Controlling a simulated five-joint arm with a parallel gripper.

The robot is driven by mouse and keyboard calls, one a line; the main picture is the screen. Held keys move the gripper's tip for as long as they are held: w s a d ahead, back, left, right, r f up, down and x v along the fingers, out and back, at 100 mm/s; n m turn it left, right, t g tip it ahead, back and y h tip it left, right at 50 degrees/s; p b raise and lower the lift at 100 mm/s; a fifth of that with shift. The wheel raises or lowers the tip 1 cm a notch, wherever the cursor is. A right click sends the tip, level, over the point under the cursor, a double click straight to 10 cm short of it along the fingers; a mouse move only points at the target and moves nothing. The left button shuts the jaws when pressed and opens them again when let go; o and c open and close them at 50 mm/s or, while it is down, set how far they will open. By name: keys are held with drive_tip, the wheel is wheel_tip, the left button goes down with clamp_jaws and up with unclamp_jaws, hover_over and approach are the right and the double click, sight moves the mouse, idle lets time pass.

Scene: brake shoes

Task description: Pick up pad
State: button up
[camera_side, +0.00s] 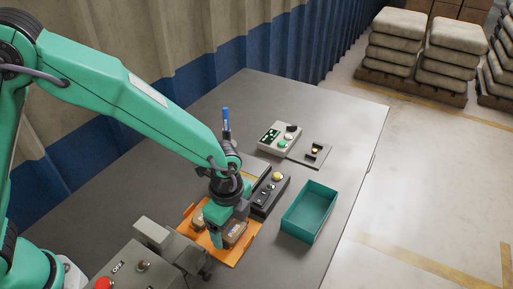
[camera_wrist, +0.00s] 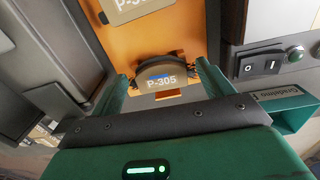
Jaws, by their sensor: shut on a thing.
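In the wrist view a brake pad (camera_wrist: 160,82) labelled P-305 sits between the two teal fingers of my gripper (camera_wrist: 160,88). It has a dark curved back and a tan face. In the side view my gripper (camera_side: 220,232) points down over the orange tray (camera_side: 222,257), with a pad (camera_side: 235,232) at its fingers. My gripper is shut on the P-305 pad. A second pad (camera_wrist: 125,8) with a similar label lies in the tray at the top of the wrist view. I cannot tell whether the held pad is clear of the tray.
An open teal bin (camera_side: 310,212) stands right of the tray. A black switch box (camera_side: 270,193) sits between them. A grey machine (camera_side: 165,240) is close on the tray's left. A control box (camera_side: 279,138) and a small fixture (camera_side: 315,153) stand behind.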

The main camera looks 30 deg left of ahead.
drive_tip(key=shift+r, duration=0.2)
drive_tip(key=shift+r, duration=0.55)
drive_tip(key=r, duration=0.3)
drive_tip(key=shift+s+d+r, duration=0.1)
drive_tip(key=shift+s+d, duration=0.1)
drive_tip(key=shift+s, duration=0.15)
drive_tip(key=s+d+r, duration=0.4)
drive_tip(key=s+r, duration=0.2)
drive_tip(key=s, duration=0.4)
drive_tip(key=shift+d+r, duration=0.15)
drive_tip(key=shift+d, duration=0.05)
drive_tip(key=shift+w, duration=0.15)
approach(231, 231)
drive_tip(key=w+r, duration=0.3)
drive_tip(key=w, duration=0.1)
drive_tip(key=w+a+f, duration=0.1)
drive_tip(key=w+a, duration=0.7)
drive_tip(key=w, duration=0.4)
drive_tip(key=shift+f, duration=0.25)
